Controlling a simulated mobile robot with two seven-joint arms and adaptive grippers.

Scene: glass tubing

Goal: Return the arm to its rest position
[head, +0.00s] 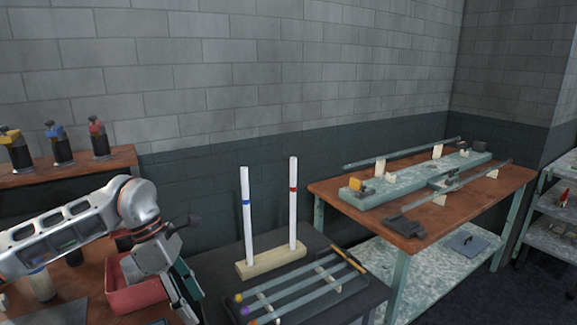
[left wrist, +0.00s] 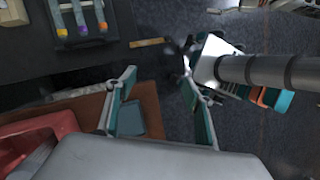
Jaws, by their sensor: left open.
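My left arm comes in from the left in the head view. Its left gripper (head: 184,292) points down at the front, just right of the red bin (head: 136,291) and left of the dark table (head: 222,272). The gripper is open and empty. I do not make out my right gripper in either view.
A wooden stand (head: 270,260) on the dark table holds two upright white tubes, banded blue (head: 246,215) and red (head: 293,205). Several tubes lie on a rack (head: 300,296) in front. A wooden workbench (head: 455,214) stands right. Bottles (head: 60,146) line a shelf left.

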